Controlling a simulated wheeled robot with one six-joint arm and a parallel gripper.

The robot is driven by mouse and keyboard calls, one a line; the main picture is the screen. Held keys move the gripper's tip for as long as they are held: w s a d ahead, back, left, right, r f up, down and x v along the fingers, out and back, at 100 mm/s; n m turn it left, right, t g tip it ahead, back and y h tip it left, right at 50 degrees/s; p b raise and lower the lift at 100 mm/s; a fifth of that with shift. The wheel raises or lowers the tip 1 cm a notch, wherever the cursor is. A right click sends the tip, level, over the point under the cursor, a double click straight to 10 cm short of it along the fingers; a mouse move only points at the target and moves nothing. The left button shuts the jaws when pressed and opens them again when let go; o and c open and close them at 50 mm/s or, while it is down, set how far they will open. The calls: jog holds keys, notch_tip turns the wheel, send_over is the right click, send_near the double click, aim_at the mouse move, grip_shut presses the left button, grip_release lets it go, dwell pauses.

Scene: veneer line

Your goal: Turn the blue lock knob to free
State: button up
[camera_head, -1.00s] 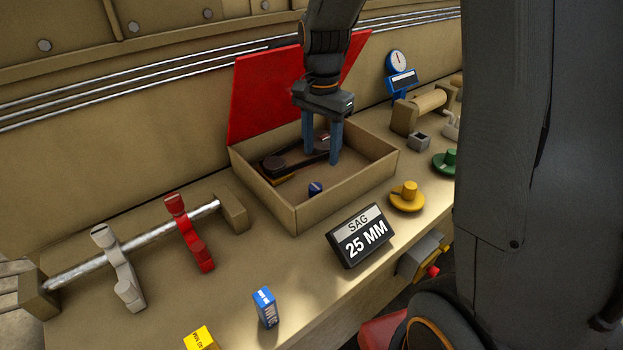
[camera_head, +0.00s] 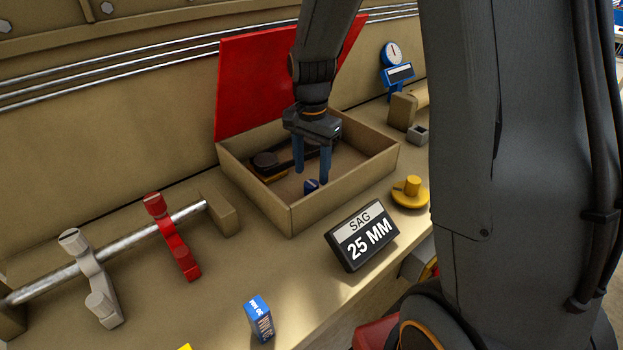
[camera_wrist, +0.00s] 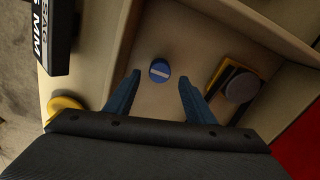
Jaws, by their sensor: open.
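The blue lock knob (camera_head: 311,186) stands on the floor of an open tan box (camera_head: 296,217), near its front wall. In the wrist view the knob (camera_wrist: 159,71) is round with a white bar across its top, and the bar lies roughly crosswise in that picture. My gripper (camera_head: 312,178) reaches down into the box with its blue fingers apart. In the wrist view the gripper (camera_wrist: 160,80) shows its fingertips on either side of the knob's line, with clear gaps and no contact seen. How far the fingertips are above the knob is hard to tell.
A dark round pulley (camera_head: 265,160) on a yellow base sits at the left inside the box. The box's red lid (camera_head: 250,85) stands open behind. A "SAG 25 MM" sign (camera_head: 362,236) and a yellow knob (camera_head: 410,190) stand outside to the front and right.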

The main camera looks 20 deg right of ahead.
aim_at(312, 183)
jog(key=shift+f+p, duration=0.35)
jog(key=shift+f, duration=1.65)
jog(key=c, duration=1.1)
